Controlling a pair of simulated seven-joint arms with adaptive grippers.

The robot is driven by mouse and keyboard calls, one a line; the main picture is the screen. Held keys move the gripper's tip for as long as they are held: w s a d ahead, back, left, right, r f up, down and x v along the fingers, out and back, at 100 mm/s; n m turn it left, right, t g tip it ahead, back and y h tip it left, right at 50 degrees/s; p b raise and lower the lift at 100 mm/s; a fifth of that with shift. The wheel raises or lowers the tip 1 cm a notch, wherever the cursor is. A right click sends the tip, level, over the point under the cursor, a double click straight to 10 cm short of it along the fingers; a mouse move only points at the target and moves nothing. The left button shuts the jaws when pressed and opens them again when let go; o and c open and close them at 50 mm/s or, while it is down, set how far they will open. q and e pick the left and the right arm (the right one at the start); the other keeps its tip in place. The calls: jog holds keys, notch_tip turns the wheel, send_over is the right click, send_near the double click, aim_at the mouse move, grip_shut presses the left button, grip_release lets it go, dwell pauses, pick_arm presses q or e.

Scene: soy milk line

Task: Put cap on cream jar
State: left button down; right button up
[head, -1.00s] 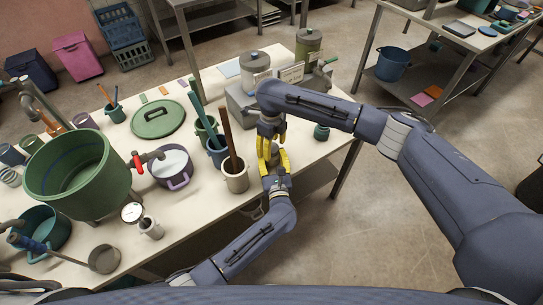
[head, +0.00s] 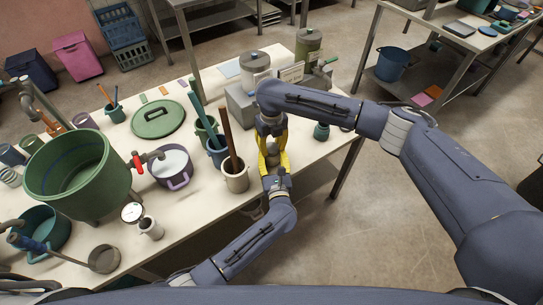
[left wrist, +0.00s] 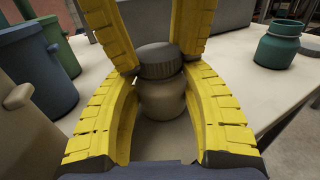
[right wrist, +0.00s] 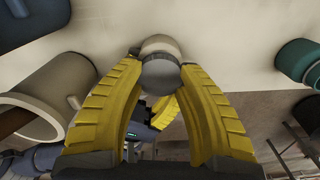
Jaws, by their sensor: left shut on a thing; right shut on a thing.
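The beige cream jar (left wrist: 162,103) stands upright between the yellow fingers of my left gripper (head: 273,164), which is shut on it. The dark grey cap (left wrist: 159,62) sits over the jar's mouth with no clear gap in the left wrist view. My right gripper (head: 271,136) points down from above and is shut on the cap, which shows between its fingertips in the right wrist view (right wrist: 164,78). The jar shows beyond the cap there (right wrist: 160,42). I cannot tell whether the thread is engaged.
A teal jar (head: 321,131) stands to the right on the table. A cream pot (head: 235,179) with a brown stick stands close left of the grippers. A grey box (head: 239,103) is behind them. The table's front edge runs beneath the arms.

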jog(key=m, duration=0.4)
jog(key=shift+m, duration=0.4)
jog(key=m, duration=0.2)
jog(key=shift+m, duration=0.4)
jog(key=m, duration=1)
jog(key=shift+m, duration=0.3)
jog(key=m, duration=0.2)
jog(key=shift+f+m, duration=0.1)
jog(key=shift+m, duration=0.3)
jog(key=m, duration=0.7)
jog(key=o, duration=1.2)
jog(key=shift+o, duration=0.2)
